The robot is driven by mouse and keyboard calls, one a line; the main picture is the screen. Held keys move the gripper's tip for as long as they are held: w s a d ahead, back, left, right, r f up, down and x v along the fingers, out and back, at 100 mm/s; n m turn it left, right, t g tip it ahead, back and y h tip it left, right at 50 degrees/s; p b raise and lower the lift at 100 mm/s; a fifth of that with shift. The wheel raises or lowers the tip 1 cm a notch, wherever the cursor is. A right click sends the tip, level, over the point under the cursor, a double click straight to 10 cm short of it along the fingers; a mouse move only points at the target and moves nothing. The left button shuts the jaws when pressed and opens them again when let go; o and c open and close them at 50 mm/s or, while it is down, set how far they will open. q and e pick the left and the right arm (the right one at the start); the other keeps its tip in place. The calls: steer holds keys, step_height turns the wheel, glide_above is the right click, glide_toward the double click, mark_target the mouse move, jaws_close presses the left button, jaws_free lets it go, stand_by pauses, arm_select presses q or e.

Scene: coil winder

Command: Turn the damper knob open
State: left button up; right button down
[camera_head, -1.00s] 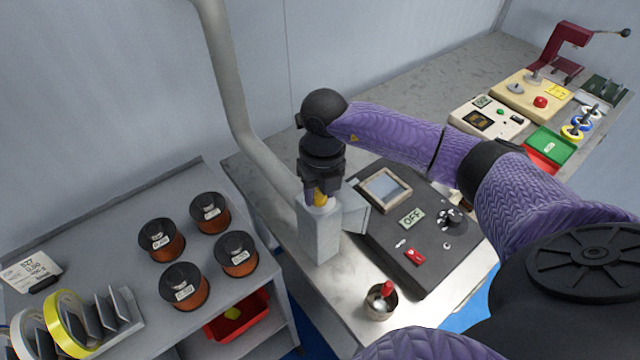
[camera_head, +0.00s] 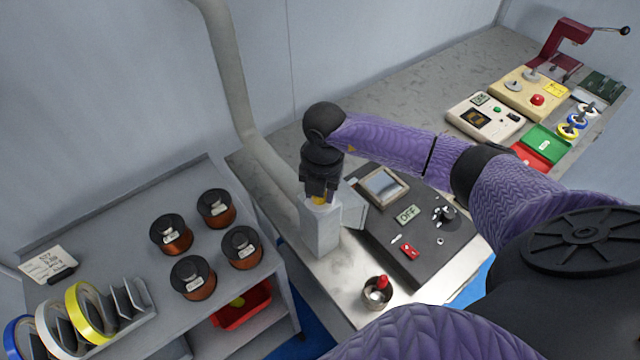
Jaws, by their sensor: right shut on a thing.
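The damper knob (camera_head: 319,200) is a small yellow piece on top of a grey post (camera_head: 320,230) at the foot of the duct pipe. My right gripper (camera_head: 319,196) points down from above and is shut on the knob. Its dark fingers hide most of the knob, so how far it is turned cannot be told. My left gripper is not in view.
Right of the post stands a dark control box (camera_head: 415,240) with a screen, a sign reading OFF (camera_head: 407,214) and a red switch. A metal cup (camera_head: 376,293) stands at the bench's front. A grey shelf (camera_head: 110,250) with several copper spools is at left.

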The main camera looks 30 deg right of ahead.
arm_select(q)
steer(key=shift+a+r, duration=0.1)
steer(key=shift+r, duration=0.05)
arm_select(e)
steer(key=shift+w+r+m, duration=0.1)
steer(key=shift+r+m, duration=0.05)
steer(key=shift+m, duration=0.15)
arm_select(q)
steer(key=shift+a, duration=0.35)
arm_select(e)
steer(key=shift+c, duration=1.5)
jaws_free()
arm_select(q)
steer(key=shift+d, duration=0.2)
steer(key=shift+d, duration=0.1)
arm_select(e)
steer(key=shift+r, duration=0.1)
steer(key=r, duration=0.4)
steer(key=r+p, duration=0.1)
steer(key=r, duration=0.4)
steer(key=shift+s+d, duration=0.15)
steer(key=shift+s, duration=0.05)
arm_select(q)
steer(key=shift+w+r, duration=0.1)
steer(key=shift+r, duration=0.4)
arm_select(e)
steer(key=shift+r, duration=0.3)
